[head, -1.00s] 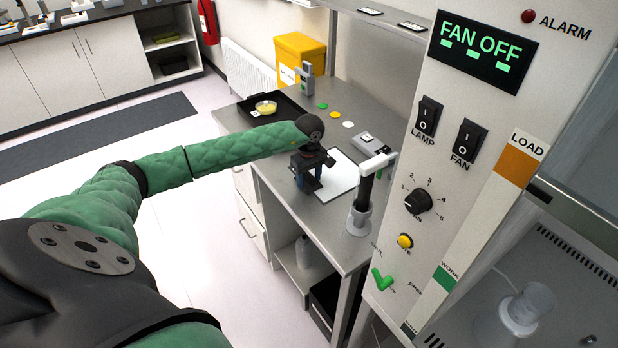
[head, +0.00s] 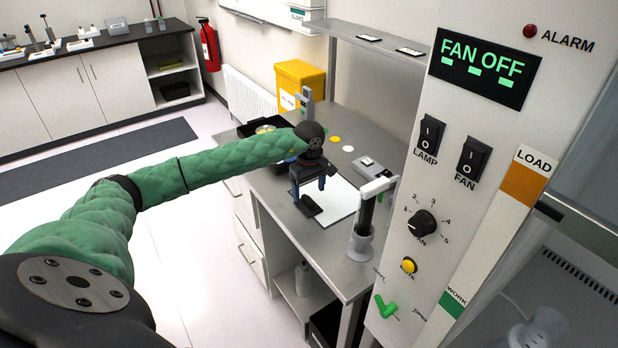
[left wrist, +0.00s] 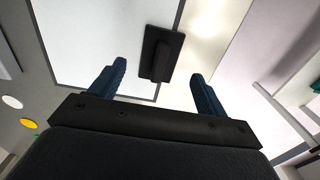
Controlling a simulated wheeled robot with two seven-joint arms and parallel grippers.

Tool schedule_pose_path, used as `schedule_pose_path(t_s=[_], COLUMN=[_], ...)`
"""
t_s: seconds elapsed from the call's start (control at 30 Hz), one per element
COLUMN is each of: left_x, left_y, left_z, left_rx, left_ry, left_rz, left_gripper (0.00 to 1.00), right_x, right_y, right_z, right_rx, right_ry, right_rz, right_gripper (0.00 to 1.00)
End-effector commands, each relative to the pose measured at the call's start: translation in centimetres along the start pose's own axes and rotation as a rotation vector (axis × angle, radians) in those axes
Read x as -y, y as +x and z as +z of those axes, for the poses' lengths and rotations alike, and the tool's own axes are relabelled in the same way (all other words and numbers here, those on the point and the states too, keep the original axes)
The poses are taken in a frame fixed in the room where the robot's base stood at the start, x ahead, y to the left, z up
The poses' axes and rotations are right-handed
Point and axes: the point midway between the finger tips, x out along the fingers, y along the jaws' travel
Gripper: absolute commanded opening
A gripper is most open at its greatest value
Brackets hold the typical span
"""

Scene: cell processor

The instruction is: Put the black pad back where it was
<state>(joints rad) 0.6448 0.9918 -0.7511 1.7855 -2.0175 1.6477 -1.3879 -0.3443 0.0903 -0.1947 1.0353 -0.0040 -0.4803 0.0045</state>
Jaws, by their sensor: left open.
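The black pad (head: 309,206), a dark flat block with a raised bar on top, lies at the near-left edge of a white board (head: 343,199) on the grey bench. In the left wrist view the pad (left wrist: 162,52) overlaps the dark border of the white board (left wrist: 85,45). My left gripper (head: 309,188) is above the pad, pointing down, with blue fingers spread. In the wrist view the left gripper (left wrist: 158,72) is open, with the pad between and beyond its fingers and clear of both. My right gripper is not in view.
A stand with a white top (head: 366,215) rises right of the board. A small grey device (head: 375,167), a yellow bin (head: 300,83) and a black tray (head: 248,127) are farther back. The control panel (head: 440,190) stands close on the right.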

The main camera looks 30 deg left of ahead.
Motion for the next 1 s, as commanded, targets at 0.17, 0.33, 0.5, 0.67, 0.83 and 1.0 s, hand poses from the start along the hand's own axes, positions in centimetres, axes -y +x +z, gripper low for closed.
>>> schedule_pose_path(t_s=[0.17, 0.33, 0.5, 0.67, 0.83, 1.0], left_x=[0.0, -0.1, 0.0, 0.0, 0.0, 0.0], left_y=[-2.7, -5.0, -6.3, -6.7, -6.7, -6.7], left_z=[-0.1, 0.0, 0.0, 0.0, 0.0, 0.0], left_rx=[-0.002, -0.001, 0.000, 0.000, 0.000, 0.000], left_ry=[-0.001, 0.000, 0.000, -0.001, -0.001, -0.001], left_rz=[0.003, 0.002, 0.001, 0.001, 0.000, 0.000], left_gripper=[0.75, 0.75, 0.75, 0.75, 0.75, 0.75], right_x=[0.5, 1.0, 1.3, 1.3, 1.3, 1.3], right_y=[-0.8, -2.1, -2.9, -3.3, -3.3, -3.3], right_z=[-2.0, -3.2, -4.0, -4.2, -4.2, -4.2], right_rx=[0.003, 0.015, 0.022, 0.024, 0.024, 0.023], right_ry=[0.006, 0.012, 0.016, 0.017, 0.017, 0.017], right_rz=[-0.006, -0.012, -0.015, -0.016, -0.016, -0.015], right_gripper=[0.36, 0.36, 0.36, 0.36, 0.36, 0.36])
